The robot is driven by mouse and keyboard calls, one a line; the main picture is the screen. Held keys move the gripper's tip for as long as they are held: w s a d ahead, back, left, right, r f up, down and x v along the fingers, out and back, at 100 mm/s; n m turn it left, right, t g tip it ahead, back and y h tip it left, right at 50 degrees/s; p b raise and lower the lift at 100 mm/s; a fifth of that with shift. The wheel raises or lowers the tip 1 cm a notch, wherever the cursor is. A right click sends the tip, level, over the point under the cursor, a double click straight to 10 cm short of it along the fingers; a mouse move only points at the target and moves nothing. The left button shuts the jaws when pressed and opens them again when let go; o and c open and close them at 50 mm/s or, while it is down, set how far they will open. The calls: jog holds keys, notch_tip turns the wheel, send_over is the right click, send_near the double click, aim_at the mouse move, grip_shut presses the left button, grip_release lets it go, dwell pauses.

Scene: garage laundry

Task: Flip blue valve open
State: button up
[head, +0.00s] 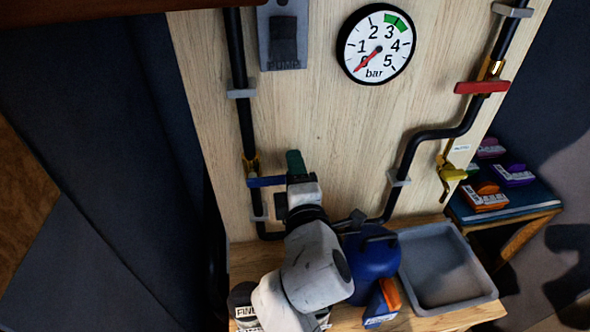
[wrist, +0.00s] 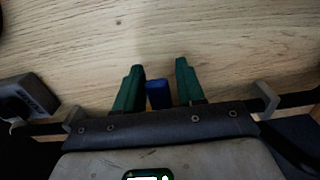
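The blue valve handle (head: 265,182) lies crosswise over the left vertical black pipe, beside a brass fitting (head: 251,164). My gripper (head: 294,163) is at the handle's right end, in front of the board. In the wrist view, the green fingers of my gripper (wrist: 157,68) stand apart, with the blue handle (wrist: 158,95) between them. The handle is close to the left finger, with a narrow gap at the right one. The lower part of the handle is hidden by my gripper body. The gauge (head: 377,44) needle points near 0.
A red handle (head: 482,87) lies across the right pipe, with a yellow valve (head: 449,172) below. A grey switch box (head: 283,35) is at the top. A blue canister (head: 371,268) and grey tray (head: 448,262) stand on the bench below. The middle of the board is clear.

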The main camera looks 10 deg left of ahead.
grip_shut()
dwell(0.5)
